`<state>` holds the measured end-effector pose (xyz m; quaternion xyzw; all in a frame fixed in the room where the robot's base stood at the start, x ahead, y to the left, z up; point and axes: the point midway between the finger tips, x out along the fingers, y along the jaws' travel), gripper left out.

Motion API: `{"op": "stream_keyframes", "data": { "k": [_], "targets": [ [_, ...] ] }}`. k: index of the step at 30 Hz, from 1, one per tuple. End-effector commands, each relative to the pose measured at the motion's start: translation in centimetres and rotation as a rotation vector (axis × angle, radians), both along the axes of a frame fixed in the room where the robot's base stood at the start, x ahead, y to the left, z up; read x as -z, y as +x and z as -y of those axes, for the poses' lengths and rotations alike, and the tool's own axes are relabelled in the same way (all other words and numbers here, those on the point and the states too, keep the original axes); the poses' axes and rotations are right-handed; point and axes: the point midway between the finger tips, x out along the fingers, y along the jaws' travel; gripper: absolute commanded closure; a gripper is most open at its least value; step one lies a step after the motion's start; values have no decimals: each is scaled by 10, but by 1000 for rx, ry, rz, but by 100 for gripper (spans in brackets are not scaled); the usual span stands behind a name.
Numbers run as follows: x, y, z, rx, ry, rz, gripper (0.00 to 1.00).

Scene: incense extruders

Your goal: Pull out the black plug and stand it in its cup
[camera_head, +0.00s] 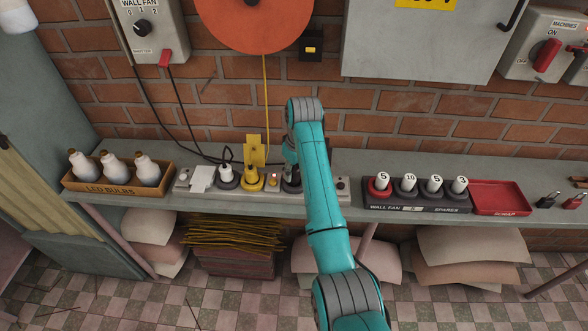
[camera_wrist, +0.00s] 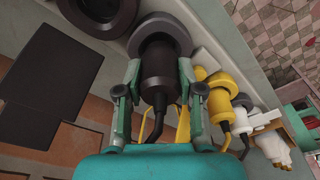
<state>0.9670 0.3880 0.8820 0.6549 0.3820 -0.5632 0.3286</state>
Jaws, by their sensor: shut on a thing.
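The black plug (camera_wrist: 157,72) is between the two fingers of my gripper (camera_wrist: 160,88) in the wrist view, and the gripper is shut on it. Its far end meets a round grey collar (camera_wrist: 176,27); I cannot tell how deep it sits. A black cord trails from its near end. A dark round ring or cup (camera_wrist: 104,14) lies beside the collar, with nothing seen in it. In the head view my gripper (camera_head: 290,160) points down over the shelf, and the black plug (camera_head: 291,186) shows only partly beside my arm.
A yellow plug (camera_head: 252,179) and a white plug (camera_head: 226,175) stand in line left of the black one. The bulb crate (camera_head: 118,188) is farther left. The spares rack (camera_head: 417,208) and red scrap tray (camera_head: 500,210) are right. The brick wall (camera_head: 225,105) rises behind.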

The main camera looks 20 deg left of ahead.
Motion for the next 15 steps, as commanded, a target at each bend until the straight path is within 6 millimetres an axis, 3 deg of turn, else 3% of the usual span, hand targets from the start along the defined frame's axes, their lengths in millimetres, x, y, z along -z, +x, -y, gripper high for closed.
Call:
{"op": "stream_keyframes", "data": {
  "k": [15],
  "targets": [
    [9,0,0,0,-1,0,98]
  ]
}}
